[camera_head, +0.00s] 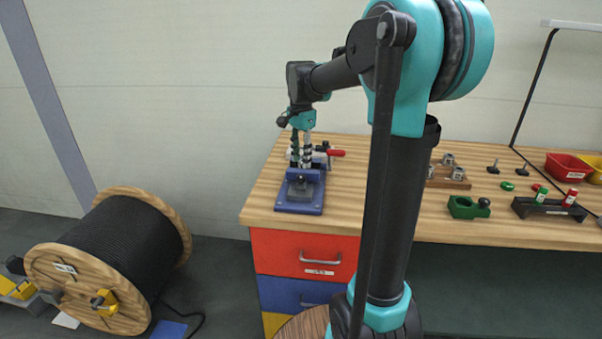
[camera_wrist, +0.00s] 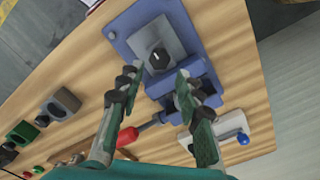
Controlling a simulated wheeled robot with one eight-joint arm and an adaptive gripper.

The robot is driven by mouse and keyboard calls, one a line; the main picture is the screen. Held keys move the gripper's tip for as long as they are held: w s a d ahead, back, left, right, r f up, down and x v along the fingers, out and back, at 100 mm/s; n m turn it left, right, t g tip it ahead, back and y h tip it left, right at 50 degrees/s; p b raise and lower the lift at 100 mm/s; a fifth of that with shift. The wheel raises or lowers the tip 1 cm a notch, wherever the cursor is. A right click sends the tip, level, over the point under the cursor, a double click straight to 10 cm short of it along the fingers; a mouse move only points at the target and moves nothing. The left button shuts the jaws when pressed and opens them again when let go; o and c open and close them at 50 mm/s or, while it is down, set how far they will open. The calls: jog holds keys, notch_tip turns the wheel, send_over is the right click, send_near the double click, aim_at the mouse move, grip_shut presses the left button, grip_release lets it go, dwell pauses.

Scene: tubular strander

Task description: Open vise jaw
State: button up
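The blue vise (camera_head: 301,194) stands on the wooden bench near its left end. My gripper (camera_wrist: 157,78) is open and points down above the vise, fingers apart and empty. I cannot tell how wide the jaw gap is. The fingers partly hide the vise in the head view.
A white piece with a blue knob (camera_wrist: 242,139) sits beside the vise. Grey fittings (camera_head: 447,160), a green block (camera_head: 468,207), a black holder (camera_head: 550,208) and a red bin (camera_head: 567,167) lie further right on the bench. A cable reel (camera_head: 110,260) stands on the floor at left.

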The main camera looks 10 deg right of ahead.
aim_at(301, 176)
notch_tip(301, 176, down, 6)
jog(key=shift+r, duration=0.1)
dwell(0.4)
grip_shut()
